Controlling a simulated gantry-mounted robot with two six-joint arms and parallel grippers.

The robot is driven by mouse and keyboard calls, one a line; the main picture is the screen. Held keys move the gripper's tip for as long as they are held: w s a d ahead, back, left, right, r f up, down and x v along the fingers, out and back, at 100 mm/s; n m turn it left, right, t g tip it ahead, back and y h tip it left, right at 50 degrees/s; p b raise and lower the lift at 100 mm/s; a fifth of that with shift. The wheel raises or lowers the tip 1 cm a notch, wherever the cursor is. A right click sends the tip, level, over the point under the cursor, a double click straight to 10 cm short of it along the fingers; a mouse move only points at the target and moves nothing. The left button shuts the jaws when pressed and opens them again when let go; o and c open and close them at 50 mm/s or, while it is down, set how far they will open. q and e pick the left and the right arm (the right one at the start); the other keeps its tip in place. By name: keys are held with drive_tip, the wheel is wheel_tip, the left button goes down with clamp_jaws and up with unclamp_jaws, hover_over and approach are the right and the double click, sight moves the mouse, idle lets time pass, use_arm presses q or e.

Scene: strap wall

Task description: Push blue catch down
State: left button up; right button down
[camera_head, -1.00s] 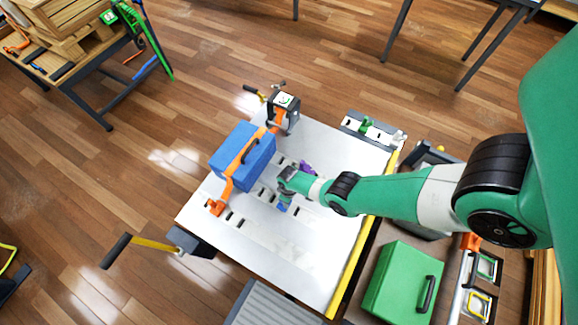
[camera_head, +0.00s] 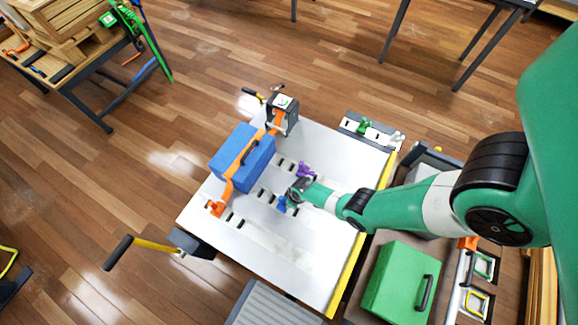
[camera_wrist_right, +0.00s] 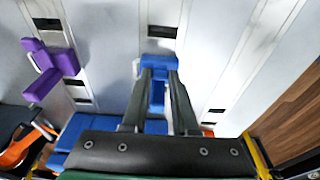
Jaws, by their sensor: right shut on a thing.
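The blue catch (camera_wrist_right: 158,63) stands on the white slotted board (camera_head: 312,252). In the head view it is a small blue spot (camera_head: 282,205) beside my right gripper (camera_head: 291,197). In the right wrist view the fingers of my right gripper (camera_wrist_right: 158,92) are shut on the blue catch, with its upper block showing just past the fingertips. Its lower part is partly hidden by the fingers. A purple catch (camera_head: 305,170) sits on the board nearby, left of the fingers in the right wrist view (camera_wrist_right: 50,66). My left gripper is not in view.
A blue case (camera_head: 240,160) with an orange strap (camera_head: 228,189) lies on the board, left of my right gripper. A black buckle block (camera_head: 283,112) is at the back edge. A green case (camera_head: 396,282) is at lower right. The board's front part is clear.

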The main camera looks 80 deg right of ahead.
drive_tip(key=shift+s+a+f+t+b, duration=0.15)
drive_tip(key=shift+s+f+t+b, duration=0.2)
drive_tip(key=shift+s+t, duration=0.3)
drive_tip(key=f+t+b, duration=0.1)
drive_tip(key=b, duration=0.1)
drive_tip(key=s+t+b, duration=0.1)
drive_tip(key=b, duration=0.2)
drive_tip(key=f+t+h+b, duration=0.1)
drive_tip(key=b, duration=0.1)
drive_tip(key=shift+s+a+f+t, duration=0.15)
drive_tip(key=shift+s+f+t, duration=0.05)
drive_tip(key=shift+f+t, duration=0.15)
drive_tip(key=t+b, duration=0.1)
drive_tip(key=b, duration=0.4)
drive_tip(key=t+h+b, duration=0.1)
drive_tip(key=t+b, duration=0.1)
drive_tip(key=b, duration=0.4)
drive_tip(key=shift+s+f, duration=0.4)
drive_tip(key=shift+a+r+t+b, duration=0.15)
drive_tip(key=shift+t+b, duration=0.15)
drive_tip(key=shift+b, duration=0.5)
drive_tip(key=shift+r, duration=0.1)
drive_tip(key=c, duration=0.7)
unclamp_jaws()
drive_tip(key=shift+w, duration=0.1)
